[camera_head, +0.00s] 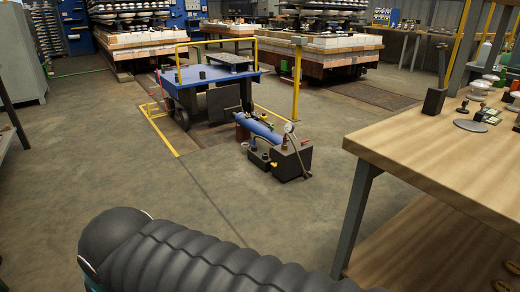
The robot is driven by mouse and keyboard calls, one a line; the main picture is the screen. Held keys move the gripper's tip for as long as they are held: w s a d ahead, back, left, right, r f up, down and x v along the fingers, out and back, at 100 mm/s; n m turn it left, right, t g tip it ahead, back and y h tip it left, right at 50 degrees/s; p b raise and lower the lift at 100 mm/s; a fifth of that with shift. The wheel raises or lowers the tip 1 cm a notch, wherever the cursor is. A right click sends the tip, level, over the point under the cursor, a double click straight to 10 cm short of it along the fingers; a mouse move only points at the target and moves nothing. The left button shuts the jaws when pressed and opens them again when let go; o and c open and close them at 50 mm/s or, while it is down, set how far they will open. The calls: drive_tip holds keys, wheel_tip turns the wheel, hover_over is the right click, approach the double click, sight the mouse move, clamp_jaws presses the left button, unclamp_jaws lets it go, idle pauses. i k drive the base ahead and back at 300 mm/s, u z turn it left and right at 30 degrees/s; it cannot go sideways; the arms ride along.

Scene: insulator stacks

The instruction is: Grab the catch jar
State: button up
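I cannot pick out the catch jar for certain in the head view. A small pale, glassy-looking item (481,87) stands among small things on the wooden workbench (430,150) at the right; it is too small to name. On the floor in the middle is a pump-like unit with a dark box (292,160), a gauge, a hose and a blue cylinder (258,127). A small dark container (258,160) stands beside the box. My gripper is not in view; a dark ribbed part of my arm crosses the bottom.
Pallet cars with insulator stacks (320,50) are at the back. A grey cabinet (22,55) is at left. Open floor lies at centre left.

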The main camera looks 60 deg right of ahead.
sight(245, 149)
drive_tip(key=z, duration=1.9)
drive_tip(key=i, duration=2.85)
drive_tip(key=u, duration=0.65)
drive_tip(key=i, duration=0.9)
drive_tip(key=u, duration=0.2)
